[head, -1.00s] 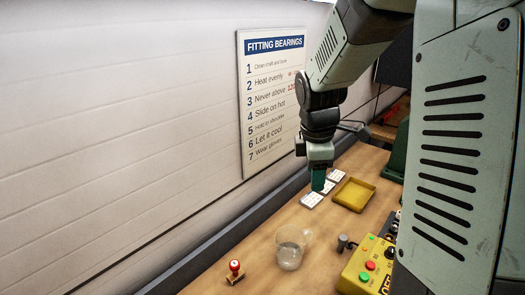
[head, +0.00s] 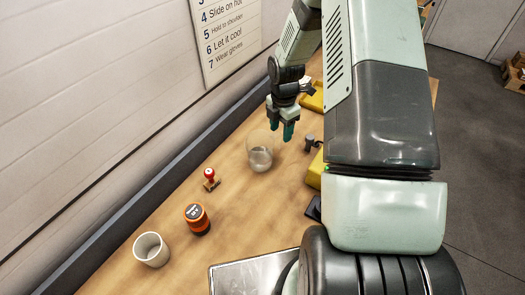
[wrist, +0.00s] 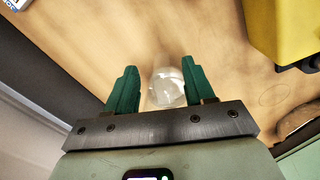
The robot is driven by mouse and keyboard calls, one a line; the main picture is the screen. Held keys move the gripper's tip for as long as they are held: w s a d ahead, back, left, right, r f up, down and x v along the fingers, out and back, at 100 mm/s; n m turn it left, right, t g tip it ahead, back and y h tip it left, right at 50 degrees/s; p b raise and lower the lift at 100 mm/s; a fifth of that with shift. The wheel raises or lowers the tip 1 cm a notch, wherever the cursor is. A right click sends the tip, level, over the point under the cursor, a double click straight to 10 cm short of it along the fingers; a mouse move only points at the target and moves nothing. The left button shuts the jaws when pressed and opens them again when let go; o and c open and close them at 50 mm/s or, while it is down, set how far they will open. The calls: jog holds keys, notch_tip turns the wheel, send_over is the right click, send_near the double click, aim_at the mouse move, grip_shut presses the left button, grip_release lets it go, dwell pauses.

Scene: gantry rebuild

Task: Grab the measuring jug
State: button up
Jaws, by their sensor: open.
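The measuring jug (head: 260,158) is a clear vessel standing upright on the wooden bench, near the middle of the head view. My gripper (head: 282,131) is just beyond it and to its right in that view, with its green fingers pointing down. In the wrist view the jug (wrist: 165,88) appears between the two open fingers of my gripper (wrist: 158,82), nearer the right finger. The frames do not show contact. The jug's handle is hard to make out.
A red-topped stamp (head: 210,179), an orange and black can (head: 197,219) and a white cup (head: 151,249) stand nearer on the bench (head: 180,195). A yellow box (wrist: 285,30) is to the jug's right. A dark ledge runs along the wall.

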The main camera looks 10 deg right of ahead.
aim_at(278, 146)
jog(key=f, duration=0.5)
jog(key=shift+s+a+f, duration=0.1)
jog(key=shift+s+a, duration=0.1)
jog(key=shift+a, duration=0.1)
grip_shut()
